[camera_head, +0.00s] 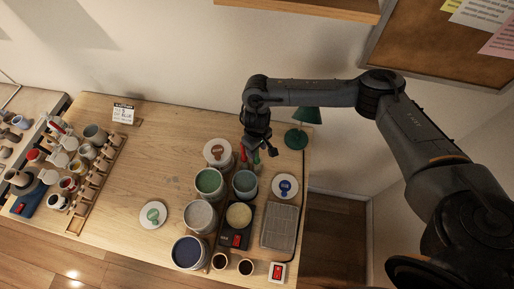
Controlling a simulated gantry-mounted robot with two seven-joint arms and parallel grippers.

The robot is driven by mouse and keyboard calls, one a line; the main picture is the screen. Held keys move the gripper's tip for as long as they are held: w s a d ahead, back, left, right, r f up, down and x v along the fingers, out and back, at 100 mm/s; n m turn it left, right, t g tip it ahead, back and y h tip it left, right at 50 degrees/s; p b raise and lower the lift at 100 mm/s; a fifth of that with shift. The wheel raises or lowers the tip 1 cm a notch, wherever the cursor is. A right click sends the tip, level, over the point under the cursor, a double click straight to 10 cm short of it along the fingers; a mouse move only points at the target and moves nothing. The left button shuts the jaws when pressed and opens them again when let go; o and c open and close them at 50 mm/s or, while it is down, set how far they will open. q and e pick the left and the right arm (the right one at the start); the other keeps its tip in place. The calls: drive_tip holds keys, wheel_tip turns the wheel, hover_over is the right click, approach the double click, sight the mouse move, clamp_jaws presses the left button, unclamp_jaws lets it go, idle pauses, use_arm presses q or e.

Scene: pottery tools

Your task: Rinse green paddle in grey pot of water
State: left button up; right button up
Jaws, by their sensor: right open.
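My right gripper (251,150) is open and points down at the back of the pot group. A small green piece (257,158), perhaps the green paddle, shows right at its fingertips; a thin red piece is just left of it. Most of the paddle's shape is hidden or too small to tell. A pot with grey-green contents (245,182) stands just below the gripper in the picture. A pot with light grey contents (200,215) stands farther left and nearer the front. I cannot tell which one holds the water. My left gripper is not in view.
Other pots have green (209,181) and dark blue (188,252) contents. A green lamp (297,138) stands right of the gripper. A ribbed grey tray (280,226) lies at the right edge. A wooden rack (96,184) is at left. The table's left middle is mostly clear.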

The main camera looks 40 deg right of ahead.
wheel_tip(320, 180, up, 11)
drive_tip(key=shift+f+p, duration=0.2)
drive_tip(key=shift+p, duration=0.7)
